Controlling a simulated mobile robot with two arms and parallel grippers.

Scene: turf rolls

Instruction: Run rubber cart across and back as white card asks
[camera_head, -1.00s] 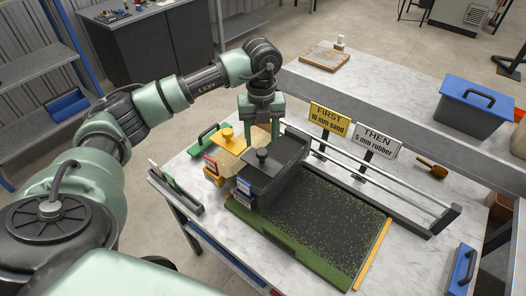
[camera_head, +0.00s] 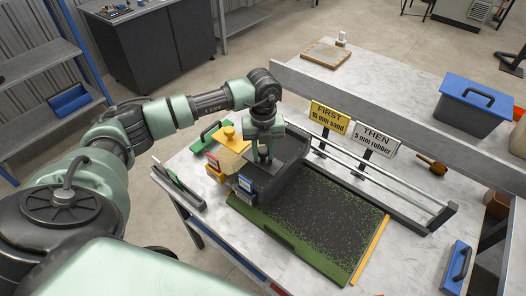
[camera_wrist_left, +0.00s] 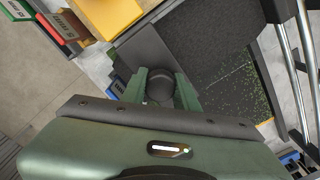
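The dark grey rubber cart (camera_head: 291,157) stands at the back left end of the turf (camera_head: 325,215), which is dark with green specks. The white card (camera_head: 377,141) behind the rail reads "THEN 5 mm rubber". My left gripper (camera_head: 264,158) is low over the cart, its fingers on either side of the cart's black knob (camera_wrist_left: 160,86). The fingers look open, with little gap to the knob. Blue and white tags (camera_head: 245,184) sit on the cart's front left. My right gripper is not in view.
A yellow sand cart (camera_head: 232,144) stands close left of the rubber cart. A yellow card (camera_head: 330,118) reads "FIRST 10 mm sand". A metal rail (camera_head: 390,184) runs along the turf's far side. A blue-lidded bin (camera_head: 477,104) and blue-handled tool (camera_head: 457,268) are at right.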

